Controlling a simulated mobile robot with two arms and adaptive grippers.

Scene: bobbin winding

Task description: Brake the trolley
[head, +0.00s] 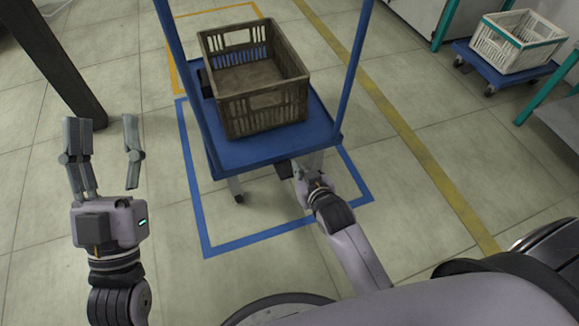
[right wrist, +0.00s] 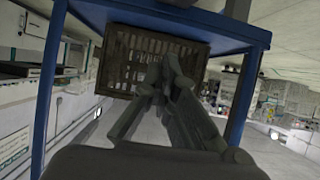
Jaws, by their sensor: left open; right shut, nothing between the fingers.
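The blue trolley (head: 262,150) stands inside a blue floor outline and carries a brown slatted crate (head: 265,112). A small dark part (head: 284,168), possibly the brake pedal, sticks out low under the trolley's near edge. My right gripper (head: 301,172) is shut and empty, low at that edge beside the dark part; I cannot tell whether they touch. In the right wrist view its closed fingers (right wrist: 158,82) point toward the crate (right wrist: 120,60), framed by the blue trolley (right wrist: 200,22). My left gripper (head: 104,155) is open and empty, left of the trolley and apart from it.
The blue floor outline (head: 205,215) surrounds the trolley, with a yellow line (head: 430,165) to its right. A dark post (head: 62,65) stands at upper left. A white crate (head: 515,42) sits on another blue trolley at upper right.

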